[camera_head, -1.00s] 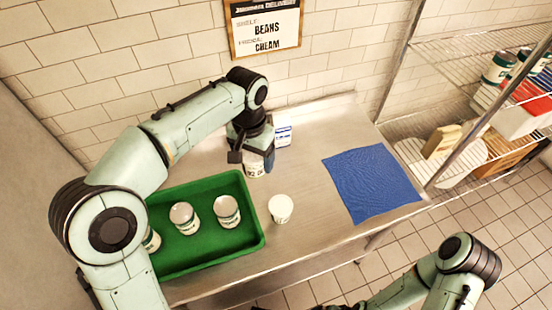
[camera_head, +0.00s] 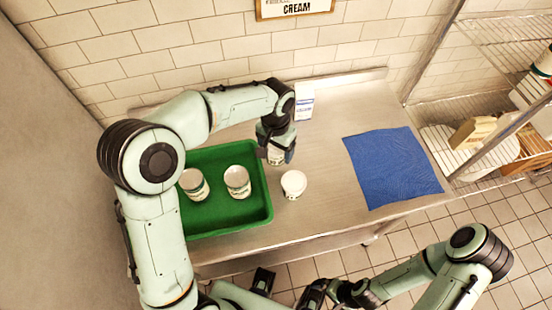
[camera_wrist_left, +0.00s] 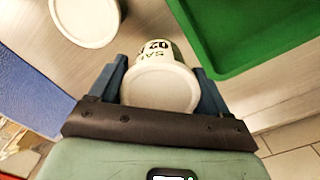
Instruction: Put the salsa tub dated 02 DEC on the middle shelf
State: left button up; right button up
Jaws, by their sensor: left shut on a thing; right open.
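My left gripper (camera_head: 276,152) is shut on a white salsa tub (camera_wrist_left: 158,85). The tub's lid faces the left wrist camera, and its label reads "SAL" and "02", with the rest hidden. In the head view the held tub (camera_head: 275,158) shows just below the fingers, between the green crate and a loose white tub. The middle shelf of the wire rack is at the right, but which level it is cannot be told here. My right gripper (camera_head: 287,285) is open at the bottom edge, partly cut off, away from the table things.
A green crate (camera_head: 268,212) holds white-lidded tubs. A loose white tub (camera_head: 293,184) stands beside it. A small white and blue box (camera_head: 304,104) is at the back. A blue cloth (camera_head: 391,168) lies at the right. The wire rack (camera_head: 480,95) holds boards and a tan block (camera_head: 472,132).

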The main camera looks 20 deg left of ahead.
aim_at(276, 159)
pick_arm(q)
notch_tip(276, 159, down, 6)
jog(key=shift+r, duration=0.1)
jog(key=shift+b, duration=0.3)
jog(key=o, duration=0.8)
jog(key=shift+f, duration=0.2)
jog(key=shift+o, duration=0.7)
jog(key=shift+r, duration=0.15)
